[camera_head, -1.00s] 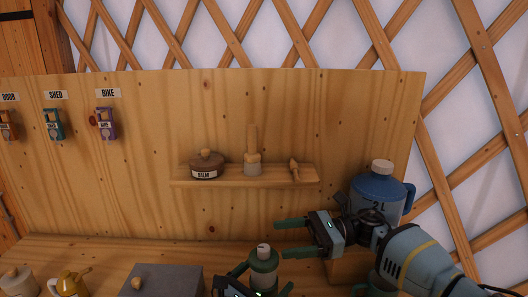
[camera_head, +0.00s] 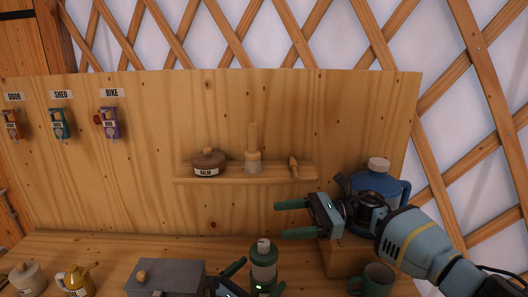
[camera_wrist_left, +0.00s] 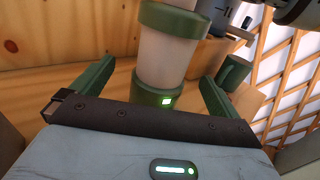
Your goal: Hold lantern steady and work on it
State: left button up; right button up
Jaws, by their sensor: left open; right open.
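The lantern (camera_head: 263,267) is a green cylinder with a pale middle and a light cap, standing upright on the bench. In the left wrist view the lantern (camera_wrist_left: 165,60) shows a lit green indicator on its base. My left gripper (camera_head: 256,279) is open, its green fingers on either side of the lantern's lower part; in the left wrist view (camera_wrist_left: 157,75) gaps show between the fingers and the lantern. My right gripper (camera_head: 282,219) is open and empty, above the lantern and slightly right, pointing left.
A blue jug (camera_head: 377,185) stands on a wooden block (camera_head: 345,258) at the right, partly behind my right arm. A green mug (camera_head: 376,280) stands in front. A grey box (camera_head: 165,278) lies left of the lantern. A shelf (camera_head: 225,181) holds a balm pot and wooden tools.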

pick_arm(q)
jog(key=shift+s+a, duration=0.1)
jog(key=shift+s, duration=0.1)
pick_arm(e)
jog(key=shift+r, duration=0.35)
pick_arm(q)
jog(key=v, duration=1.2)
pick_arm(e)
jog(key=shift+f, duration=0.1)
